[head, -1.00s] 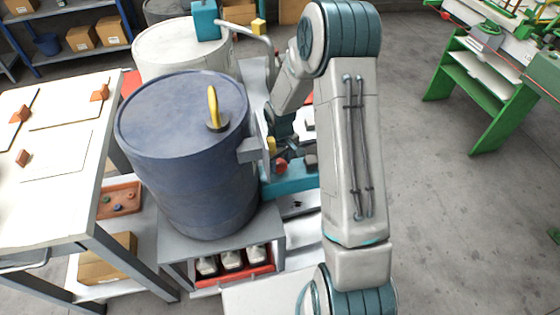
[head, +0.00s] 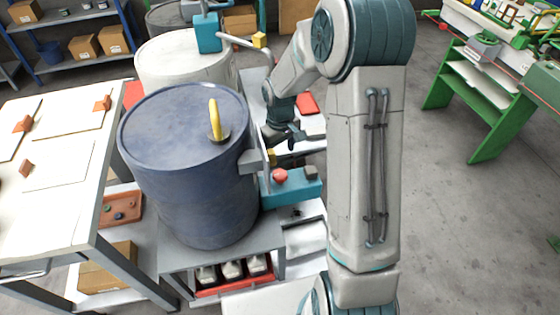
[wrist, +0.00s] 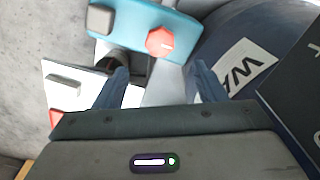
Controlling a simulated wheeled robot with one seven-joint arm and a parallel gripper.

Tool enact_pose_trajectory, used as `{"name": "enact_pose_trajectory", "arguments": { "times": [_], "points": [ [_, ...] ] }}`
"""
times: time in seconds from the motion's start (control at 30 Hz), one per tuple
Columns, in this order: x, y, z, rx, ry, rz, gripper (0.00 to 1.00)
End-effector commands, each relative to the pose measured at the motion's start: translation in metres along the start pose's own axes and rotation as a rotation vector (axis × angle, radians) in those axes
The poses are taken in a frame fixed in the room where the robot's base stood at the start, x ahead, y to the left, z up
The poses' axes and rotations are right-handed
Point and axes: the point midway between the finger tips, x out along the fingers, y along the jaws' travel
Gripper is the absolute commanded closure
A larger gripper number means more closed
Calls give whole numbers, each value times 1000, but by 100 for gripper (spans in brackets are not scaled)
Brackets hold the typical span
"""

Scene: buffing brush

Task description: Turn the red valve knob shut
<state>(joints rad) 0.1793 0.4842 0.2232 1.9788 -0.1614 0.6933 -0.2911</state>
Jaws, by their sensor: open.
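The red valve knob (head: 279,176) is a small faceted knob on a teal block (head: 300,188) beside the blue drum. In the wrist view the red knob (wrist: 160,41) lies just beyond the fingertips, roughly between them in the picture. The teal block (wrist: 183,27) carries it, with a grey button-like part at its left end. My gripper (head: 285,139) is behind the knob in the head view, near the drum's right side. In the wrist view my gripper (wrist: 161,72) has its fingers spread with nothing between them, apart from the knob.
The blue drum (head: 185,130) stands close on the left, with a yellow handle (head: 214,118) on its lid. A white drum (head: 165,62) is behind it. A white worktable (head: 60,180) is at the far left. Open floor lies right of my arm, before a green bench (head: 480,110).

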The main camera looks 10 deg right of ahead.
Motion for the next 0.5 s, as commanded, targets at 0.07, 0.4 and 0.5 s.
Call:
{"name": "enact_pose_trajectory", "arguments": {
  "times": [0.07,0.4,0.5],
  "points": [
    [-15,0,0,1,2,1,36],
    [-36,0,0,1,0,-1,36],
    [-36,0,0,0,0,-1,36]
  ]
}}
